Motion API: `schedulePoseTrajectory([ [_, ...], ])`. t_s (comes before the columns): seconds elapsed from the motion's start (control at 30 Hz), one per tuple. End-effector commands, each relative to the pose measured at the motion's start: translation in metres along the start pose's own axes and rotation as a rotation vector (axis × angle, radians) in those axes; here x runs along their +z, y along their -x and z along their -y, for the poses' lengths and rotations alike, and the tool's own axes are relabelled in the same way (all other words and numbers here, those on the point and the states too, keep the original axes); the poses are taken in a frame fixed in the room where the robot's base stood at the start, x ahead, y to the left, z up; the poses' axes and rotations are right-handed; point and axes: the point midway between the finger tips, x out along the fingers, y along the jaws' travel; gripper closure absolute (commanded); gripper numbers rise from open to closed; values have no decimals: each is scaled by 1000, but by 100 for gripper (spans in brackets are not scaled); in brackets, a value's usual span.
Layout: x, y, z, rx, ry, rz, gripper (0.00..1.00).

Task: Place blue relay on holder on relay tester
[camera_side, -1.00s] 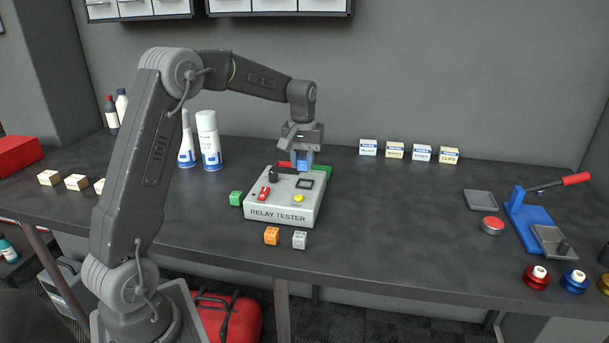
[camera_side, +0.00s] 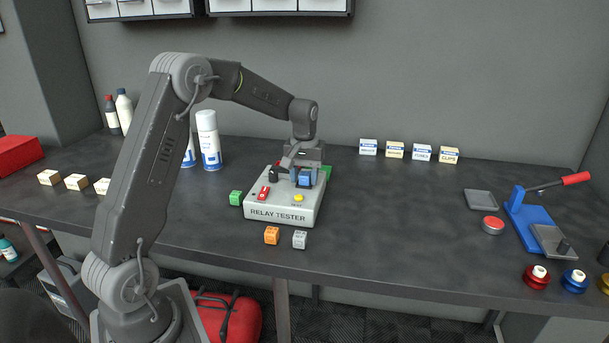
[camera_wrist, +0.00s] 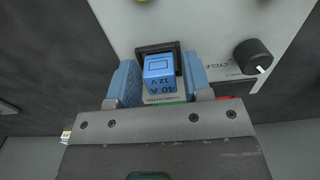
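The blue relay (camera_wrist: 159,68) sits at the black square holder (camera_wrist: 142,50) on top of the relay tester (camera_side: 283,212). It looks upright, with its marked face showing in the wrist view. In the side view the relay (camera_side: 305,178) is partly covered by my gripper. My gripper (camera_wrist: 164,80) is down over the holder with its blue finger pads on both sides of the relay. Narrow gaps seem to show between pads and relay, so it looks open around it. How deep the relay sits is hard to see.
The tester's black knob (camera_wrist: 254,57) is close to my gripper. A green relay (camera_side: 235,198), an orange relay (camera_side: 272,235) and a grey relay (camera_side: 299,240) lie around the tester. Spray bottles stand left. The bench right of the tester is clear up to a grey tray (camera_side: 480,200).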

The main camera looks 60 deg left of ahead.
Motion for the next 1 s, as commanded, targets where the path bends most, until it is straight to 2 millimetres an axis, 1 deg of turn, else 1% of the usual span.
schedulePoseTrajectory([
  [0.03, 0, 0, 0, 0, 0, 0, 50],
  [0.1, 0, 0, 0, 0, 0, 0, 46],
  [0.33, 0, 2, 0, 0, 0, -1, 46],
  [0.47, -1, 12, 0, 1, 0, -3, 46],
  [0.57, -1, 28, 0, 2, 0, -5, 46],
  [0.8, -1, 80, 0, 2, 0, -6, 46],
  [0.9, 0, 98, 0, 1, 0, -5, 46],
  [1.0, -1, 111, 0, 1, 0, -3, 46],
])
